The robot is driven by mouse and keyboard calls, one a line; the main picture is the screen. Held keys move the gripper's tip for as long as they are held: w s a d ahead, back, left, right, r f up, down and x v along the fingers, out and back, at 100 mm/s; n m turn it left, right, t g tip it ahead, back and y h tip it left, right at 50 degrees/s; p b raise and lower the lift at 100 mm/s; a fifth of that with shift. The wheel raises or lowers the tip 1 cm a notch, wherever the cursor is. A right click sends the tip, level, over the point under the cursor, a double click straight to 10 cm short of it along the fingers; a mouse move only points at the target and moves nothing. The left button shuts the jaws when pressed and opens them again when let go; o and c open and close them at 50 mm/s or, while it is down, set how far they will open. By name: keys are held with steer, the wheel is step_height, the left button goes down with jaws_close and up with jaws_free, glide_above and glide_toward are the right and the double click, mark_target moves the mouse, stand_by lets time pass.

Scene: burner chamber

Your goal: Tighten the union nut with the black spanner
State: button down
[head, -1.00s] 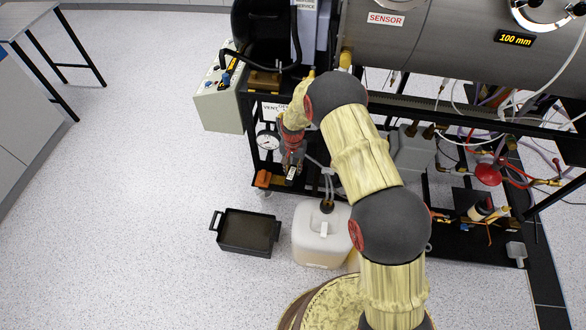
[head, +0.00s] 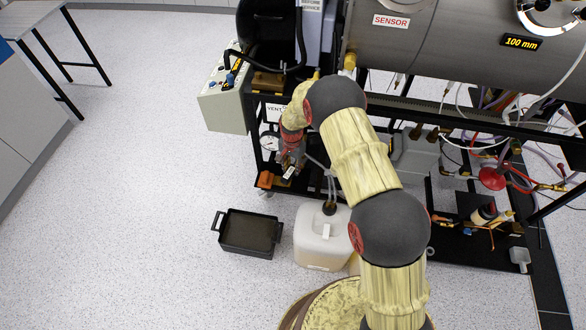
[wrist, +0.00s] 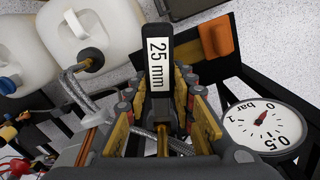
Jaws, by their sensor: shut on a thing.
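The black spanner is in my gripper (head: 290,158). Its black end with a white "25 mm" label (wrist: 158,35) sticks out past the fingers in the wrist view. In the head view only the small white label (head: 289,172) shows clearly. My gripper (wrist: 160,108) is shut on the spanner, with yellow-faced fingers on both sides of it. It is low at the front of the black rig frame, beside the gauge. The spanner's jaw is hidden, and I cannot make out the union nut in either view.
A pressure gauge (wrist: 265,127) is close to the right of my gripper in the wrist view. An orange block (wrist: 216,38) sits on the frame. A white canister (head: 322,240) with hoses and a black tray (head: 248,233) stand on the floor. Open floor lies to the left.

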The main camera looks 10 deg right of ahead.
steer(key=shift+w+a+m, duration=0.65)
steer(key=shift+m, duration=0.55)
steer(key=shift+w+a+m+b, duration=0.5)
steer(key=shift+w+m, duration=0.25)
steer(key=shift+m, duration=0.45)
steer(key=shift+w+a+m+b, duration=0.2)
steer(key=shift+w+m, duration=0.25)
steer(key=shift+m, duration=0.15)
steer(key=shift+w+a+m+b, duration=0.15)
steer(key=shift+w+m, duration=0.25)
steer(key=shift+m, duration=0.2)
